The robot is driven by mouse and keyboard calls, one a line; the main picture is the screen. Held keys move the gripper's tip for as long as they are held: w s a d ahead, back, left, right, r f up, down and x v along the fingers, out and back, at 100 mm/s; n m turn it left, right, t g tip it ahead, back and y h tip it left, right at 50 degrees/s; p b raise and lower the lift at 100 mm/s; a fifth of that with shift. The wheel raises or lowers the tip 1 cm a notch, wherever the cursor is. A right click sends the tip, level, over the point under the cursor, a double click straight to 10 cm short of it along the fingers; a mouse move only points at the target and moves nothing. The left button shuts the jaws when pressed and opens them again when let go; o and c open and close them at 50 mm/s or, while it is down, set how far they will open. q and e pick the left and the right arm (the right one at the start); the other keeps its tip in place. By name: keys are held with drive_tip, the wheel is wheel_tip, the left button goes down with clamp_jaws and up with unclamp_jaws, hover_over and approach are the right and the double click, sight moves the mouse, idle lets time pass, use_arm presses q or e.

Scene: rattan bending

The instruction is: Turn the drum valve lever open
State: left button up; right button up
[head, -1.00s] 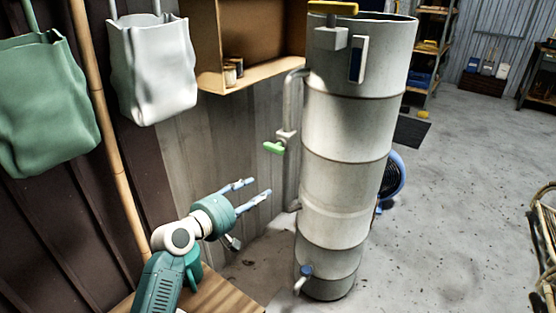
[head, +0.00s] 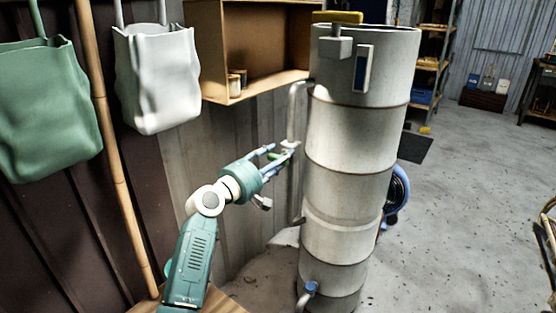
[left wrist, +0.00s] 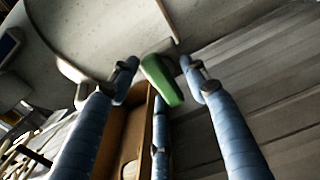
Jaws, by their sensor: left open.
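The tall grey metal drum (head: 350,150) stands upright right of centre in the head view. A pipe (head: 294,105) runs down its left side to a valve with a green lever (head: 274,157). My left gripper (head: 281,151) is open at this lever, its fingers partly hiding it. My right gripper is not in view.
A yellow handle (head: 338,17) sits on top of the drum and a blue-handled valve (head: 309,288) near its base. A wooden wall shelf (head: 265,86), a white bag (head: 157,75) and a green bag (head: 45,110) hang at left. Floor to the right is mostly clear.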

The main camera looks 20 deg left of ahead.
use_arm(q)
drive_tip(key=shift+w+d, duration=0.1)
drive_tip(key=shift+w, duration=0.05)
clamp_jaws()
